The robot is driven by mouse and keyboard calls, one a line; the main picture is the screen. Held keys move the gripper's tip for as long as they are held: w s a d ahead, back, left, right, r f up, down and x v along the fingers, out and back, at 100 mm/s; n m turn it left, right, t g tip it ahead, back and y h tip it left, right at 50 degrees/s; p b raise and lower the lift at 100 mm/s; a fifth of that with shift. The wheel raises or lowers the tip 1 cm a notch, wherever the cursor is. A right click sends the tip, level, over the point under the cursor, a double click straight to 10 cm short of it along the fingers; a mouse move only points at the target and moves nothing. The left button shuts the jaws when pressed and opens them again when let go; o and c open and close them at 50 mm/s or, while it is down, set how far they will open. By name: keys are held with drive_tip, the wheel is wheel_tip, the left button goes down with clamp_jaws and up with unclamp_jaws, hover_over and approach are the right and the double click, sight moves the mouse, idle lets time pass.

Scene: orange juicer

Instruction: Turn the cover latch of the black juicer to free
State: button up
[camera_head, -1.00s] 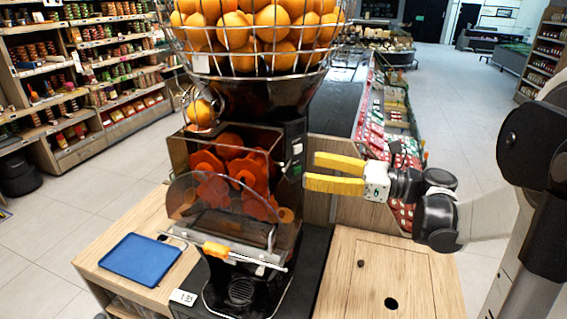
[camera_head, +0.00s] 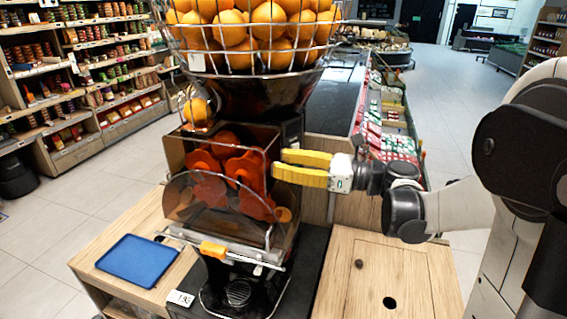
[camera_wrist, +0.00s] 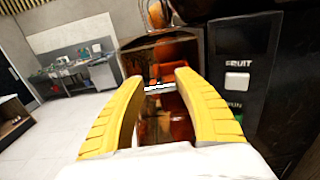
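The black juicer (camera_head: 285,135) stands in the middle of the head view. Its clear front cover (camera_head: 190,195) hangs over red-orange pressing drums (camera_head: 205,180). An orange clip (camera_head: 213,250) sits on the bar at the cover's lower edge. My gripper (camera_head: 277,164), with two yellow fingers, is open beside the right upper side of the juicer's pressing box. In the wrist view, the fingertips (camera_wrist: 158,80) are apart. A small pale bar (camera_wrist: 160,88) with a bit of orange shows between and beyond them. I cannot tell whether it is the cover latch, or whether the fingers touch anything.
A wire basket of oranges (camera_head: 250,35) tops the juicer. A blue tray (camera_head: 137,260) lies on the wooden counter (camera_head: 385,270) to the left. A dark panel marked FRUIT (camera_wrist: 240,55) is right of my fingers. Shelves (camera_head: 85,70) line the left.

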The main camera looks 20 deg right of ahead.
drive_tip(key=shift+n, duration=0.4)
drive_tip(key=n, duration=0.3)
drive_tip(key=shift+n, duration=0.3)
drive_tip(key=n, duration=0.4)
drive_tip(key=shift+a+n+b, duration=0.1)
drive_tip(key=shift+n+b, duration=0.2)
drive_tip(key=shift+b, duration=0.05)
drive_tip(key=n, duration=0.4)
drive_tip(key=shift+s+f, duration=0.1)
drive_tip(key=n, duration=0.4)
drive_tip(key=shift+n, duration=0.3)
drive_tip(key=shift+n+b, duration=0.3)
drive_tip(key=o, duration=1.2)
